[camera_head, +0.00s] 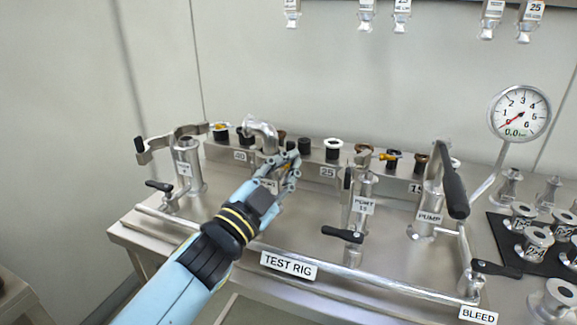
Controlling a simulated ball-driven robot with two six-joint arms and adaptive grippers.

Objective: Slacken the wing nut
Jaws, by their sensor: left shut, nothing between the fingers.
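My left gripper (290,162) is shut and empty, reaching in from the lower left over the test rig. It is in front of a middle port with a bent metal fitting (262,130) on top and hides part of that port and its label. I cannot tell whether it touches the port. A small yellow part, perhaps a wing nut (219,126), shows near the end of a clamp at the left port (187,165). Another yellow part (388,156) shows by the port at right of centre (364,205). Both are too small to identify surely. My right gripper is not in view.
A row of dark and brown rings on a rack (333,149) runs behind the ports. A pump handle (454,185) and a pressure gauge (519,112) stand to the right. A rail (370,280) crosses the front. Several metal fittings sit on a black mat (505,237) at far right.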

